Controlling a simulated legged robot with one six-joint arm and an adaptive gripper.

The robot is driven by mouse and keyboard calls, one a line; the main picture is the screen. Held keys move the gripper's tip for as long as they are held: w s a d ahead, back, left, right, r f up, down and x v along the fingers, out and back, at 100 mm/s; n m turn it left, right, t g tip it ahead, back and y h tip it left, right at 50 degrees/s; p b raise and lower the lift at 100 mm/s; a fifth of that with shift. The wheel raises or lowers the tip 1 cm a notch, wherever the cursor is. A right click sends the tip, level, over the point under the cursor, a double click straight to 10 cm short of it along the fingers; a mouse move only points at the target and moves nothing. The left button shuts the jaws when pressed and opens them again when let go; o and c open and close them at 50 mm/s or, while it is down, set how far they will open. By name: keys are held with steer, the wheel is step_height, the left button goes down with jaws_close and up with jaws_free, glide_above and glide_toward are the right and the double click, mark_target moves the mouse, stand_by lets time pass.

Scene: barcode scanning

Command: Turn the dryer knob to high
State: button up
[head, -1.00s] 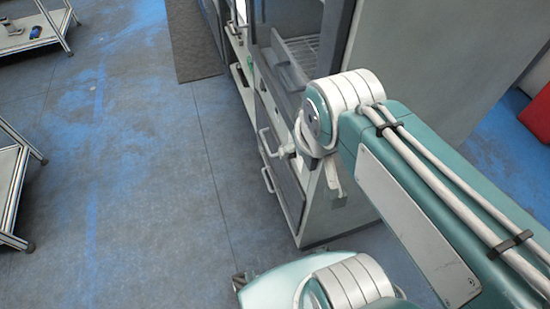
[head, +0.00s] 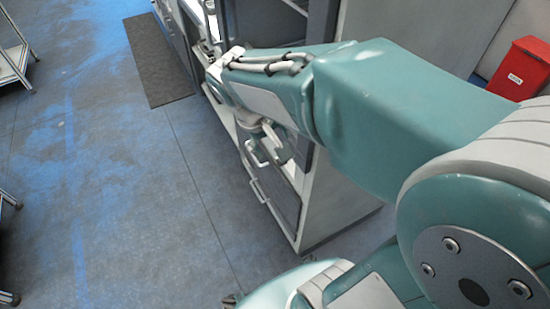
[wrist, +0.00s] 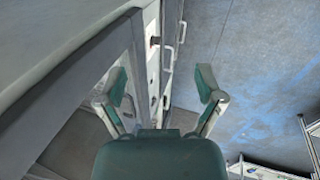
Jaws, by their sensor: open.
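My gripper (wrist: 162,83) is open and empty in the wrist view, its two green-and-grey fingers spread apart. Beyond and between the fingers is a pale front panel (wrist: 153,68) with small fittings. A small dark fitting (wrist: 155,41) shows higher on that front; I cannot tell if it is the dryer knob or how it is set. In the head view my arm reaches across a grey cabinet unit (head: 335,200) with white handles (head: 257,190) on its front. My arm hides part of that front, and I cannot make out the knob there.
A dark mat (head: 160,62) lies on the blue-grey floor beside the row of units. A red bin (head: 520,68) stands at the right. Metal-framed carts (head: 14,60) stand at the left edge. The floor between carts and units is clear.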

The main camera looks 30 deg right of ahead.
steer(key=w+f+n+h, duration=0.3)
steer(key=w+f+h, duration=0.25)
steer(key=f, duration=0.55)
steer(key=w+f+n+h, duration=0.2)
steer(key=w+f+h, duration=0.3)
steer(key=f, duration=0.6)
steer(key=w+f+n+h, duration=0.35)
steer(key=w+f, duration=0.25)
steer(key=f, duration=0.5)
steer(key=d, duration=1.1)
steer(key=shift+w+d+f, duration=0.1)
steer(key=shift+w+f, duration=0.1)
steer(key=shift+w, duration=0.05)
steer(key=c, duration=1.1)
